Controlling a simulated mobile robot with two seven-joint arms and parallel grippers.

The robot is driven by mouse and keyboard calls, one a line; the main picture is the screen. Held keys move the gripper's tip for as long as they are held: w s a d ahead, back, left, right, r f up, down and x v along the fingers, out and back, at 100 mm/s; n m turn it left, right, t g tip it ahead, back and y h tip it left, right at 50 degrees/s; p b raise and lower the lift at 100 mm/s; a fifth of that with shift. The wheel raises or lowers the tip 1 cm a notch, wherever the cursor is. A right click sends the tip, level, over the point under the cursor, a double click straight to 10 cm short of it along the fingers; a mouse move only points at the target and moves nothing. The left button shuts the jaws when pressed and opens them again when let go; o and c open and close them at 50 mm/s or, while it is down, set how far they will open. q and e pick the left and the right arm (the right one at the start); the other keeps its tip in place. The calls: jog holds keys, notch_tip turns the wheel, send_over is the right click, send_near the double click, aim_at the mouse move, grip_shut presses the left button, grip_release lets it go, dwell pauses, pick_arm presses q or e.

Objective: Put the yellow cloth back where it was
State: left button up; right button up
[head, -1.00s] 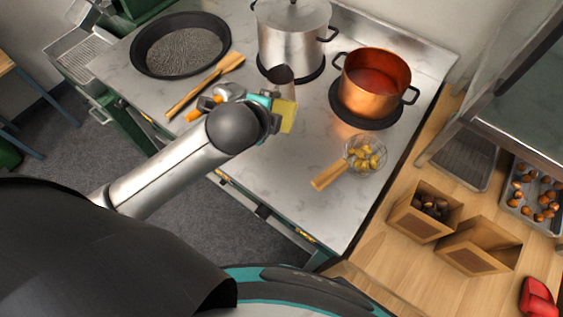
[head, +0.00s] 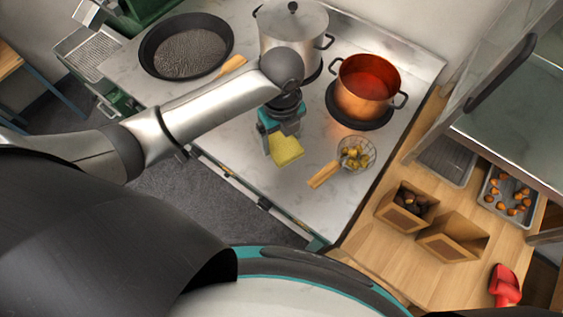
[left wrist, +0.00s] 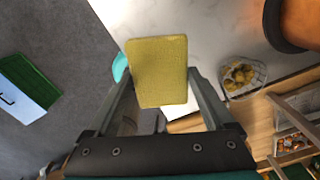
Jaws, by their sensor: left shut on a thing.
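The yellow cloth (head: 286,151) is a flat, stiff-looking yellow rectangle. My left gripper (head: 279,138) is shut on it and holds it near the front edge of the steel stove top (head: 330,208). In the left wrist view the cloth (left wrist: 158,72) sits between the fingers of my left gripper (left wrist: 161,100), across the line between stove top and floor. I cannot tell how high above the surface it is. My right gripper is not in view.
A wire skimmer with yellow pieces (head: 355,154) lies right of the cloth. Behind stand a copper pot (head: 364,88), a steel pot (head: 292,28) and a black pan (head: 187,46). Wooden boxes (head: 452,240) stand on the right counter. The stove top's front right is clear.

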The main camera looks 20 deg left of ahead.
pick_arm(q)
notch_tip(320, 180, down, 10)
jog(key=shift+r+b, duration=0.1)
jog(key=shift+b, duration=0.5)
jog(key=shift+f+b, duration=0.4)
jog(key=shift+f, duration=1.55)
jog(key=o, duration=0.9)
jog(key=shift+f, duration=0.1)
notch_tip(320, 180, up, 12)
jog(key=shift+r+p, duration=0.15)
jog(key=shift+p, duration=0.9)
